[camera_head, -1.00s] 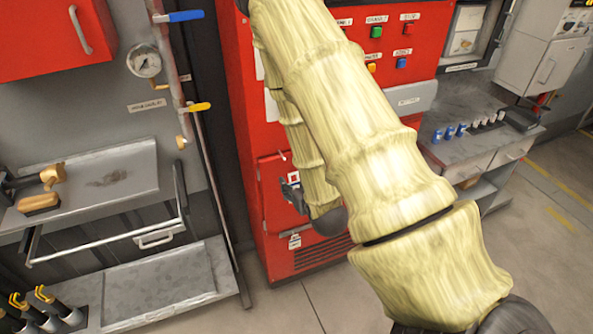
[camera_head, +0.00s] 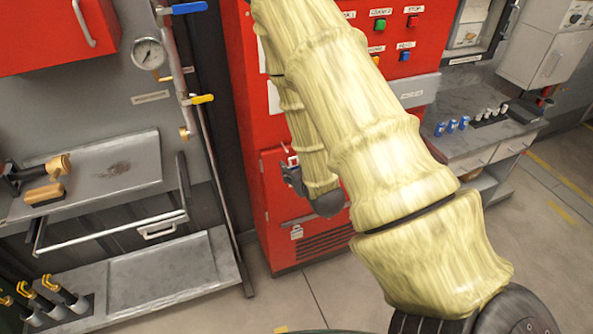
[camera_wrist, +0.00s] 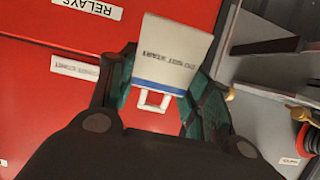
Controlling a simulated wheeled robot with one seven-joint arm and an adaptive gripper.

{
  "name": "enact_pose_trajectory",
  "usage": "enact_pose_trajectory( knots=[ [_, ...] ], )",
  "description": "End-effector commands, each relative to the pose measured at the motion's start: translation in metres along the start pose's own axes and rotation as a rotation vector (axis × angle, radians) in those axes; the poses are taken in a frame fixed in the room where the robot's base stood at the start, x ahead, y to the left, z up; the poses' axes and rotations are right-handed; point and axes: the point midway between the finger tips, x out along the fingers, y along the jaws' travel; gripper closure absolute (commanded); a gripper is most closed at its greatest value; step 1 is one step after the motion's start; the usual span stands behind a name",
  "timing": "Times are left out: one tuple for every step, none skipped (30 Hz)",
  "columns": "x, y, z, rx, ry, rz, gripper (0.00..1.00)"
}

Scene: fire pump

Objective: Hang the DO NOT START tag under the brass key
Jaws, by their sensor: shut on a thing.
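In the wrist view my gripper (camera_wrist: 153,92) has its two dark green fingers closed on the white DO NOT START tag (camera_wrist: 170,50). The tag has a blue band, and its lettering appears upside down in this view. A small pale loop (camera_wrist: 153,101) shows beyond the blue band, between the fingers. In the head view my gripper (camera_head: 291,178) is small and partly hidden by my arm, in front of the red cabinet (camera_head: 272,215). I cannot clearly make out the brass key in either view.
A RELAYS label (camera_wrist: 88,10) and another white label (camera_wrist: 75,68) are on the red face. A brass-coloured round part (camera_wrist: 304,114) is at the wrist view's right edge. A steel shelf with a rail (camera_head: 110,235) stands left of the cabinet; a bench (camera_head: 470,145) stands right.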

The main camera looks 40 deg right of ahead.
Motion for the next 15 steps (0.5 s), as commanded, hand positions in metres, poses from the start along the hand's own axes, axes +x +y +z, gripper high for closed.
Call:
enact_pose_trajectory(
  knots=[
    [0.003,0.0,-0.001,0.0,0.001,0.0,0.68],
    [0.004,0.0,-0.002,0.0,0.0,0.0,0.68],
    [0.005,0.0,-0.002,0.0,0.0,0.0,0.68],
    [0.007,0.0,-0.002,0.0,0.0,0.0,0.68],
    [0.008,0.0,-0.003,0.0,0.0,0.0,0.68],
    [0.009,0.0,-0.003,0.0,0.001,0.0,0.68],
    [0.011,0.0,-0.004,-0.001,0.001,0.0,0.68],
    [0.012,0.0,-0.004,-0.001,0.001,0.0,0.68],
    [0.014,0.0,-0.005,-0.001,0.001,0.0,0.68],
    [0.015,0.0,-0.005,-0.001,0.001,0.0,0.68],
    [0.017,0.0,-0.005,-0.001,0.001,0.0,0.68],
    [0.018,0.0,-0.006,-0.001,0.0,0.0,0.68],
    [0.02,0.0,-0.006,-0.001,0.0,0.0,0.68],
    [0.021,0.0,-0.006,-0.001,0.0,0.0,0.68],
    [0.022,0.0,-0.007,-0.001,0.0,0.0,0.68]
  ],
)
